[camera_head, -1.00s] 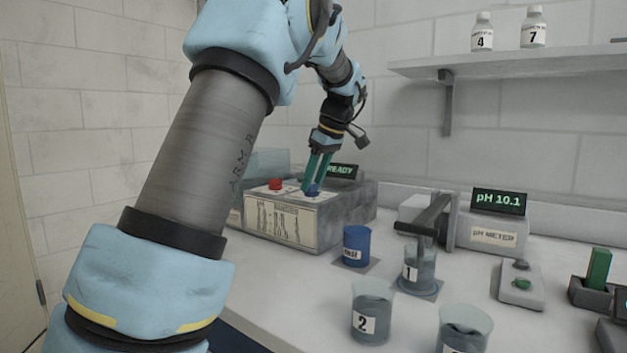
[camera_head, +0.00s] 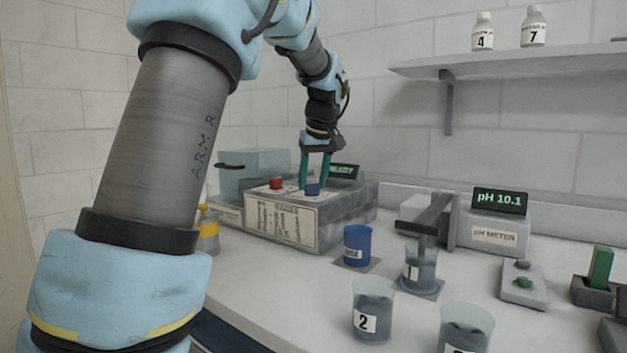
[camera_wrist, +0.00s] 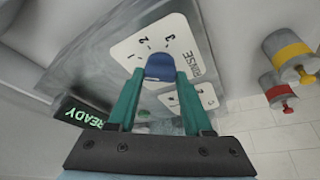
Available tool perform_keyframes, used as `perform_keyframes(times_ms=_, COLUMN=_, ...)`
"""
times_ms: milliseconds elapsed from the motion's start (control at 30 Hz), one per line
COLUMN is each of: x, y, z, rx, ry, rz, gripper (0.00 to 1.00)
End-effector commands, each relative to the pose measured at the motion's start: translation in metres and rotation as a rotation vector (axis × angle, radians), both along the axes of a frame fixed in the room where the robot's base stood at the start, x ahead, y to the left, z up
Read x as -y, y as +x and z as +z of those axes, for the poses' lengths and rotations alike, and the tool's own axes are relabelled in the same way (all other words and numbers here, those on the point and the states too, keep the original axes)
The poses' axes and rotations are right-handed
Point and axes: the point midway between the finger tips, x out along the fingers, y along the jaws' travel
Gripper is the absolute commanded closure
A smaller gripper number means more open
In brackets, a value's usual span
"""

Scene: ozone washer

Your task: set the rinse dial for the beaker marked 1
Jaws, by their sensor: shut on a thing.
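My gripper (camera_head: 316,172) is upright over the grey washer unit (camera_head: 345,210), its green fingers shut on the blue rinse dial (camera_head: 312,189). In the wrist view the fingers sit on both sides of the dial (camera_wrist: 159,66), on a white plate (camera_wrist: 192,42) marked RINSE with 1, 2 and 3. I cannot tell which number the dial points to. The washer display (camera_head: 343,171) reads READY. The beaker marked 1 (camera_head: 428,273) stands under the pH meter's arm; the meter display (camera_head: 499,201) reads pH 10.1.
A printed chart (camera_head: 279,224) is on the washer's front. A blue cup (camera_head: 357,244), beaker 2 (camera_head: 373,306) and another beaker (camera_head: 464,330) stand nearby. Two grey canisters, yellow-banded (camera_wrist: 288,57) and red-banded (camera_wrist: 279,94), show in the wrist view.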

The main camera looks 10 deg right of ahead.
Motion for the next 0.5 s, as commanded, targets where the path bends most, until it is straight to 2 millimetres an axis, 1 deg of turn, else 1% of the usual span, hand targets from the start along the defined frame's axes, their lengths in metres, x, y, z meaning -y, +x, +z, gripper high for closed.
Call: perform_keyframes(times_ms=500, x=-0.0047, y=0.0009, z=0.0021, rx=-0.001, ry=-0.003, rz=-0.485, gripper=1.0)
